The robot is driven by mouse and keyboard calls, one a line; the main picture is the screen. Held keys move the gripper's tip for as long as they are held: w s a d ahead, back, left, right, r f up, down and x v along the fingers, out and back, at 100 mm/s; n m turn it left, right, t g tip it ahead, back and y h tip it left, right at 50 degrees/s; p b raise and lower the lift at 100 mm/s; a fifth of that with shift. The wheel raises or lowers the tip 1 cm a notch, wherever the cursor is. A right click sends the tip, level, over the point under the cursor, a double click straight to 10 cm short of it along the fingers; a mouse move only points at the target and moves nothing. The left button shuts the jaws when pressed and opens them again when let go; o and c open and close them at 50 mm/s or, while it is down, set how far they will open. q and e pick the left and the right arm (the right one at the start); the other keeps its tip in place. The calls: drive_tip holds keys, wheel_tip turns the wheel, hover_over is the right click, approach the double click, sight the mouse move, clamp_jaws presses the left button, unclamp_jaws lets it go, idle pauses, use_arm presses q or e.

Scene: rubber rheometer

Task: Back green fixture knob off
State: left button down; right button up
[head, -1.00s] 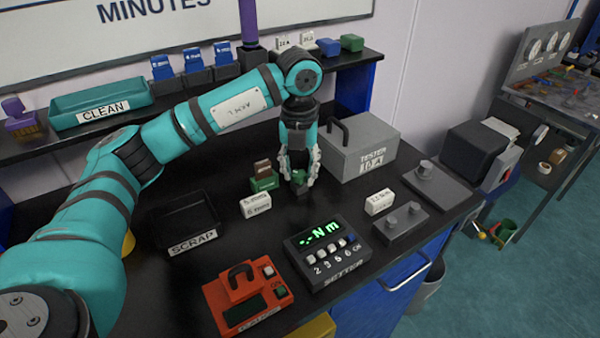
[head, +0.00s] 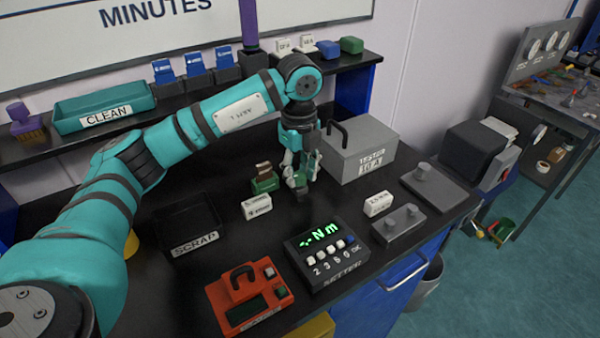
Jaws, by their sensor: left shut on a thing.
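The small green fixture (head: 264,184) stands on the black bench top, with a brown block (head: 263,168) at its top. Its knob side faces my left gripper (head: 301,183), which points down just to the right of it. The gripper is shut on a small dark green knob (head: 300,180). The fingers cover much of the knob, and I cannot tell whether it is still joined to the fixture. My right gripper is not in view.
A grey tester box (head: 360,150) stands close on the right. The white block (head: 256,207), the setter (head: 325,254) and the orange device (head: 248,297) are in front. A black scrap tray (head: 187,225) lies left.

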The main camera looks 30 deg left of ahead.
use_arm(q)
drive_tip(key=shift+n+p, duration=0.35)
drive_tip(key=shift+n, duration=0.55)
drive_tip(key=n, duration=0.2)
drive_tip(key=shift+n, duration=0.4)
drive_tip(key=c, duration=1.1)
unclamp_jaws()
